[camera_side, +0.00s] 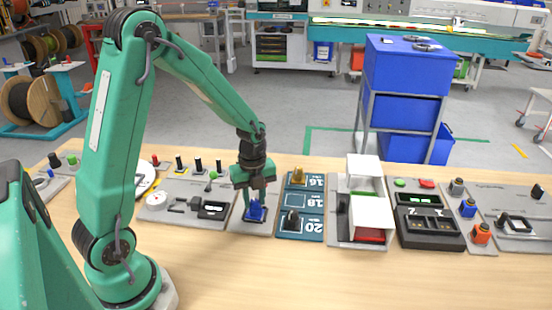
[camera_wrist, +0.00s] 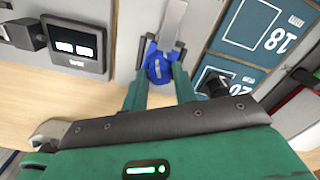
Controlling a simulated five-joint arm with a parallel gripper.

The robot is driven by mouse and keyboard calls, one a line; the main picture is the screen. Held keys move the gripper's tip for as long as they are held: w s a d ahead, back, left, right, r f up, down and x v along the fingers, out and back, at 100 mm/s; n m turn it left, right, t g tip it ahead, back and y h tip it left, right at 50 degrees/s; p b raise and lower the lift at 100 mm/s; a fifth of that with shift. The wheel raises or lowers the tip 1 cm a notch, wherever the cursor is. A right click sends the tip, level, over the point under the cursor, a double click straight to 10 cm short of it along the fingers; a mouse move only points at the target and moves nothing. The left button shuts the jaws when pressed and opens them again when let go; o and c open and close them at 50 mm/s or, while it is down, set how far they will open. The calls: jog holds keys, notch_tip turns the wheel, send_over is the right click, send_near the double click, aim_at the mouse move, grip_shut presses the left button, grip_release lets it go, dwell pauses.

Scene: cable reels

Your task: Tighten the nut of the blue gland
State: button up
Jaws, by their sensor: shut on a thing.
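The blue gland (camera_side: 256,214) stands on a grey plate (camera_side: 240,226) near the middle of the bench. In the wrist view the blue gland (camera_wrist: 158,68) sits between my two green fingers, with a pale grey bar (camera_wrist: 173,24) just beyond it. My gripper (camera_side: 254,204) points down over the gland and is shut on its blue nut; in the wrist view my gripper (camera_wrist: 159,76) has a finger on each side of it. The fingers hide part of the gland, and I cannot tell how far the nut is turned.
Just right is a dark teal board (camera_side: 312,184) marked 16, 18 and 20, with a brass piece (camera_side: 298,177) and a black piece (camera_side: 292,220). A grey plate with a small display (camera_side: 213,210) lies left. The front bench is clear.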

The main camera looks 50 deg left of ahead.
aim_at(254, 201)
jog(key=m, duration=0.7)
dwell(0.3)
jog(key=o, duration=0.8)
jog(key=shift+r, duration=3.55)
